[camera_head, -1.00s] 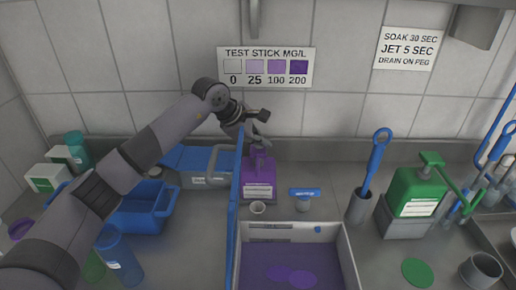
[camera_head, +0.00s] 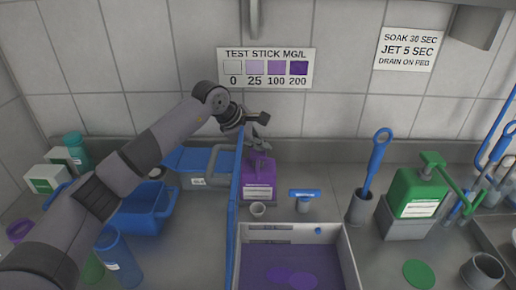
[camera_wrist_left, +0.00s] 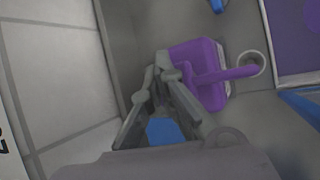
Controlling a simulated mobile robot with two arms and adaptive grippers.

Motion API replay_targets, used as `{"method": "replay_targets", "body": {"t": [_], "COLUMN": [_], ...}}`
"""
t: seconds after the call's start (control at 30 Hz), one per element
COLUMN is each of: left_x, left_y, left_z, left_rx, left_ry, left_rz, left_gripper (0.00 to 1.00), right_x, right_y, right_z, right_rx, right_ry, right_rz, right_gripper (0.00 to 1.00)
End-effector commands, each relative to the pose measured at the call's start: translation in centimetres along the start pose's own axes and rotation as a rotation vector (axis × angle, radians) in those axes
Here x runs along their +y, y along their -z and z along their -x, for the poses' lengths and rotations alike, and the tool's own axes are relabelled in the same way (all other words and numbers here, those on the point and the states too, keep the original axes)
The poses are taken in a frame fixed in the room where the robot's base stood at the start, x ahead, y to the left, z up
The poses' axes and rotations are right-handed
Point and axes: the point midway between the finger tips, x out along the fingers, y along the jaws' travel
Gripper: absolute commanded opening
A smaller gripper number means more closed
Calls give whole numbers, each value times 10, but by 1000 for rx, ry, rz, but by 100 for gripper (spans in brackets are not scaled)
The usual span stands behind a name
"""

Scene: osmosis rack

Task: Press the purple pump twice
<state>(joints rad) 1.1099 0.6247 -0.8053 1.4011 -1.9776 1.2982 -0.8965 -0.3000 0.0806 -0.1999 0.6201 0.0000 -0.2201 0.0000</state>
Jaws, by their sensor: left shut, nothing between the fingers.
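The purple pump (camera_head: 258,179) is a purple bottle with a white label, standing upright near the back wall behind the tray. In the left wrist view its purple body and long spout (camera_wrist_left: 222,76) show beside my fingers. My left gripper (camera_head: 261,146) is shut and empty, pointing down at the pump's top in the head view. In the left wrist view the closed fingertips (camera_wrist_left: 164,65) lie close beside the pump head. I cannot tell whether they touch it. The fingers partly hide the pump top. My right gripper is not in view.
A small grey cup (camera_head: 258,209) stands in front of the pump. A blue upright panel (camera_head: 234,215) runs just left of it. A tray with a purple bottom (camera_head: 345,262) lies in front. A blue scraper (camera_head: 304,195) and green pump bottle (camera_head: 415,190) are to the right.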

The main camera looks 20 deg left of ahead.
Motion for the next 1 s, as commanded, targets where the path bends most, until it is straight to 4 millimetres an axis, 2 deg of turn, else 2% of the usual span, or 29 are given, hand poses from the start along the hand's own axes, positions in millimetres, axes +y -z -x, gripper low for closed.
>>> {"method": "replay_targets", "body": {"t": [0.43, 0.83, 1.0], "left_x": [10, 12, 17], "left_y": [-9, -11, -15], "left_z": [18, 21, 29], "left_rx": [3, 1, 1], "left_ry": [4, 1, 0], "left_rz": [1, 1, 0], "left_gripper": [0, 0, 0], "right_x": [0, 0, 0], "right_y": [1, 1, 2], "right_z": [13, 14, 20], "right_rx": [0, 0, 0], "right_ry": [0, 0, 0], "right_rz": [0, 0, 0], "right_gripper": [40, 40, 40]}}
